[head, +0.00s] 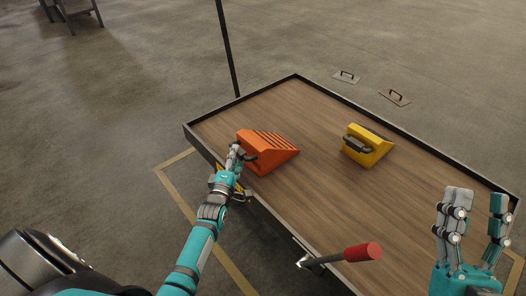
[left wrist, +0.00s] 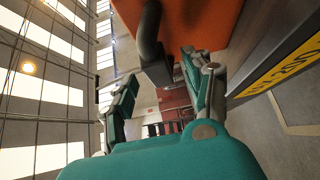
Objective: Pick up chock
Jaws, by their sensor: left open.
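An orange chock (head: 270,145) with a ribbed slope sits on the left part of the wooden cart top (head: 320,190). A yellow chock (head: 369,151) with a dark handle sits farther right. My left gripper (head: 237,153) is at the orange chock's handle side, partly hiding that handle. In the left wrist view the orange chock (left wrist: 205,22) fills the top, and its dark handle (left wrist: 150,32) reaches toward the space between the open fingers (left wrist: 160,92). I cannot tell whether they touch it. My right gripper (head: 478,212) is open and empty at the lower right.
A red-gripped lever (head: 360,252) rises at the near edge. Two flat plates with handles (head: 395,97) lie on the floor beyond. The cart's middle is clear.

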